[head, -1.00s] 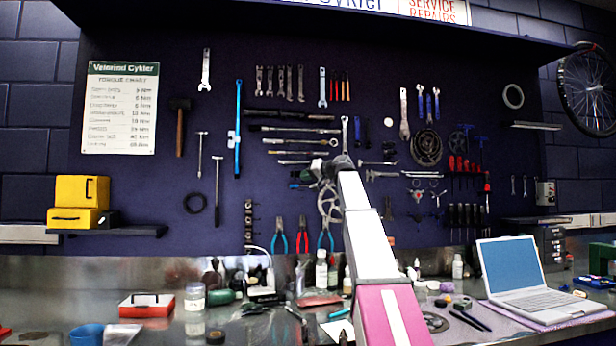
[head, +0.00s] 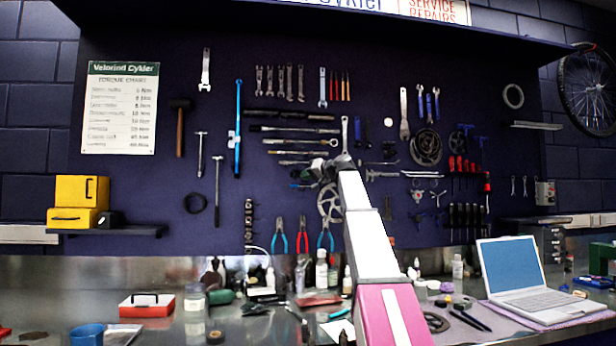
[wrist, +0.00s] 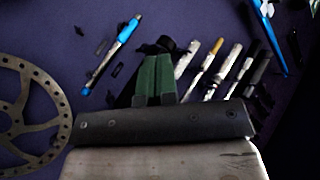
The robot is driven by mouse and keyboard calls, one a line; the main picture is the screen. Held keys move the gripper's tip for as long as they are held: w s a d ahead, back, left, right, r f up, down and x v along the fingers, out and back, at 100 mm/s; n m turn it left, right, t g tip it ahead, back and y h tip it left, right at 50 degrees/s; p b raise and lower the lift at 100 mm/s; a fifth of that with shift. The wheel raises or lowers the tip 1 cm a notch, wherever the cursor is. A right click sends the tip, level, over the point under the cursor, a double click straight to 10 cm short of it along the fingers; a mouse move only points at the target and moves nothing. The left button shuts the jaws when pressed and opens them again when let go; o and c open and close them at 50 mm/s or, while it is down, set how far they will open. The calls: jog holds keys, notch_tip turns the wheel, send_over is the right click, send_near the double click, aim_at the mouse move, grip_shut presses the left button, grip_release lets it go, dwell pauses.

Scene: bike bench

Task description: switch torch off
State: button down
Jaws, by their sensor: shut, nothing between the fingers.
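My gripper (wrist: 157,66) shows in the wrist view with its two green fingers together and nothing between them. A dark object (wrist: 166,45) is mounted on the wall just beyond the fingertips and is partly hidden by them. It may be the torch, but I cannot tell for sure, nor whether a light is on. I cannot tell whether the fingers touch it. In the head view my arm reaches up to the tool wall, and my gripper (head: 343,160) is small and dark there, above the brake disc.
A brake disc (wrist: 40,100) hangs close on the left in the wrist view. A blue tool (wrist: 118,40) and several rod-like tools (wrist: 222,70) flank the fingertips. Below the wall, the bench holds bottles, a red case (head: 147,305) and a laptop (head: 512,275).

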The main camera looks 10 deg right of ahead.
jog(key=s, duration=0.6)
dwell(0.6)
